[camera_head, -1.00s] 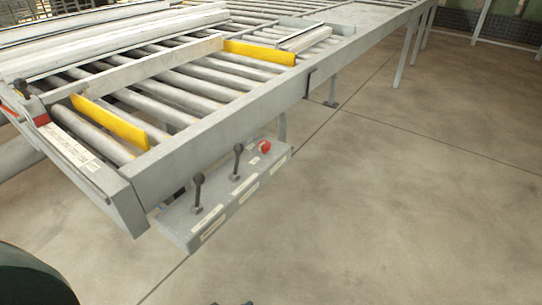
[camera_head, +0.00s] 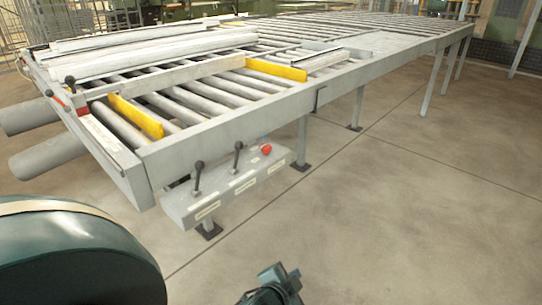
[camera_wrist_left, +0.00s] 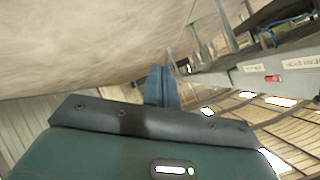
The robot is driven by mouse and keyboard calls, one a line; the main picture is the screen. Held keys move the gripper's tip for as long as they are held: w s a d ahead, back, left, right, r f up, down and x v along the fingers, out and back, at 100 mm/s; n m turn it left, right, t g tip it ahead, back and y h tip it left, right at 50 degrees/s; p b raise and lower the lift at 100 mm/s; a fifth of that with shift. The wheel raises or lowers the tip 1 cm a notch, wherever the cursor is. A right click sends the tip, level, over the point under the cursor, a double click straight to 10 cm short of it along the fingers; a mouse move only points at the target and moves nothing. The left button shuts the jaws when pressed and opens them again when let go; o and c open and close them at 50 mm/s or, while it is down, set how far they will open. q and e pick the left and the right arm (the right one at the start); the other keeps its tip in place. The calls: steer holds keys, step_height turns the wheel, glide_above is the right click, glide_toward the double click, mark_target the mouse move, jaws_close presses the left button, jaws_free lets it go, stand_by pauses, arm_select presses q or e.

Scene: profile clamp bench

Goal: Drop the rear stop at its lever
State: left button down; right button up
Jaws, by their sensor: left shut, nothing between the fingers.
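Two yellow stop plates stand up between the bench rollers, a nearer one (camera_head: 136,117) and a farther one (camera_head: 276,69); which is the rear stop I cannot tell. A grey control box (camera_head: 225,190) on the bench's near side carries two upright black-knobbed levers, a left one (camera_head: 197,175) and a right one (camera_head: 238,158). Their labels are too small to read. My left gripper (camera_head: 278,284) is at the bottom edge, below and apart from the box. In the left wrist view its fingers (camera_wrist_left: 161,86) are shut and empty. My right gripper is out of view.
A red button (camera_head: 266,149) sits at the box's right end; in the wrist view the box (camera_wrist_left: 247,77) is at the right. Long profiles (camera_head: 140,50) lie on the roller bench (camera_head: 215,133). The floor (camera_head: 400,220) to the right is clear.

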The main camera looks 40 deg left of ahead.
arm_select(q)
steer(key=w+a+r+m+y+b, duration=0.1)
steer(key=w+a+r+y, duration=0.2)
steer(key=w+a, duration=0.3)
steer(key=w+a+r+y+b, duration=0.1)
steer(key=w+a+r+y, duration=0.2)
steer(key=w+a+r, duration=0.15)
steer(key=w+a+r+g+y, duration=0.2)
steer(key=w+a+r+y, duration=0.3)
steer(key=r, duration=0.6)
steer(key=a+y, duration=0.2)
steer(key=a, duration=0.1)
steer(key=shift+b, duration=0.3)
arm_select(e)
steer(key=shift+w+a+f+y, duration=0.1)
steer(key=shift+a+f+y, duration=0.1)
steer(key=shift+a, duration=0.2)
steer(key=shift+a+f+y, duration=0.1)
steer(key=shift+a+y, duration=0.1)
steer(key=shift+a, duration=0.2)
arm_select(q)
steer(key=shift+a, duration=0.1)
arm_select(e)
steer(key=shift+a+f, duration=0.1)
